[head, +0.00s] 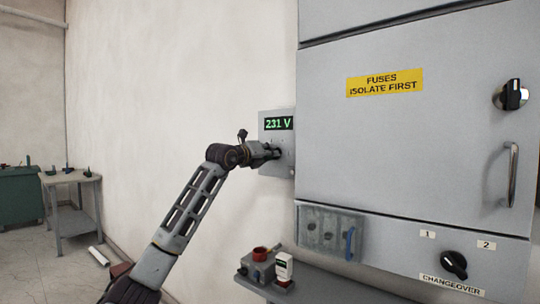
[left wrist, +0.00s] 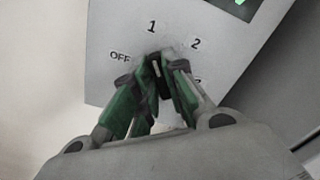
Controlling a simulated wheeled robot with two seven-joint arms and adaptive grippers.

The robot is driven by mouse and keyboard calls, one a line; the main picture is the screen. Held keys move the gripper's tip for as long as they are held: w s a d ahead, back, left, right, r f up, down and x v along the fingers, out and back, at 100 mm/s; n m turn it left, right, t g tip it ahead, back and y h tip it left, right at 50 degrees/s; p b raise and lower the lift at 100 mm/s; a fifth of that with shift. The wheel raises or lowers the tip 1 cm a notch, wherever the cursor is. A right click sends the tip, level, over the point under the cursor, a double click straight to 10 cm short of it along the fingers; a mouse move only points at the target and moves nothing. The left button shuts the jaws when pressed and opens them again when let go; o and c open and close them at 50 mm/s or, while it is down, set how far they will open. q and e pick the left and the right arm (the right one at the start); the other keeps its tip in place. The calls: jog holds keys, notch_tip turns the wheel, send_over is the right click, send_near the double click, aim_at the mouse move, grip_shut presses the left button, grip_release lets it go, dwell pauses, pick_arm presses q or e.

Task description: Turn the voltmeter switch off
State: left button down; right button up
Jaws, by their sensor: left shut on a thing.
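The voltmeter is a grey wall box (head: 282,168) with a lit display (head: 278,124) reading 231 V. Its black rotary switch (left wrist: 157,68) shows in the left wrist view among the labels OFF, 1, 2 and a partly hidden mark at the right. The white line on the knob points up, toward 1. My left gripper (head: 275,152) is at the box below the display. In the left wrist view its green-padded fingers (left wrist: 160,78) are shut on the knob, one on each side. The fingers hide the lower part of the knob. My right gripper is not in view.
A large grey cabinet (head: 420,150) stands right of the voltmeter, with a handle (head: 513,175), a black knob (head: 513,95) and a changeover switch (head: 454,265). A shelf (head: 335,287) below carries small devices. A side table (head: 68,178) stands far left.

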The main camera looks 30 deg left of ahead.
pick_arm(q)
jog(key=shift+a+f+n+p, duration=0.15)
jog(key=shift+n+p, duration=0.1)
jog(key=shift+n, duration=2.45)
jog(key=shift+d+f+n+p, duration=0.1)
jog(key=shift+n+p, duration=0.15)
jog(key=shift+n, duration=2.45)
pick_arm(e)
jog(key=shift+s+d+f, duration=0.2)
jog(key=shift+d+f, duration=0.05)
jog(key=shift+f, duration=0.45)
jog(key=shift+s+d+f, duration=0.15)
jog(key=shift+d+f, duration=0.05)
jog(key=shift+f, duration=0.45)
pick_arm(q)
jog(key=c, duration=1.5)
grip_release()
jog(key=shift+a, duration=0.1)
jog(key=shift+o, duration=0.2)
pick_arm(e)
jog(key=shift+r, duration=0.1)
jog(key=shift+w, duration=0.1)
pick_arm(q)
jog(key=s, duration=1.2)
jog(key=shift+a, duration=0.45)
